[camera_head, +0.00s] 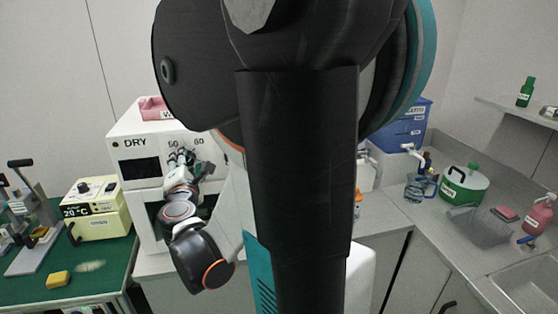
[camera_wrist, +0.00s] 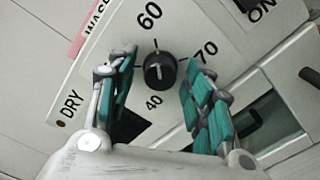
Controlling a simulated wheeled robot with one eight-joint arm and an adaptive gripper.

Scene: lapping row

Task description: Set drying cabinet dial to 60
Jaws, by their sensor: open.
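The white drying cabinet (camera_head: 124,133), marked DRY, stands left of centre in the head view. Its black round dial (camera_wrist: 160,72) shows in the wrist view, with 60 above it, 70 to the right and 40 below. A pale mark shows near the knob's upper edge, on the 60 side; its exact setting is hard to read. My gripper (camera_wrist: 158,68) is open, with one teal-padded finger on each side of the dial and gaps visible. In the head view my gripper (camera_head: 181,158) covers the dial, and 50 and 60 show above it.
A pink item (camera_head: 153,108) lies on top of the cabinet. A cream 20 °C unit (camera_head: 95,207) and a yellow block (camera_head: 58,279) are on the green mat at left. A counter with a sink (camera_head: 530,288) is at right. My arm blocks the middle of the head view.

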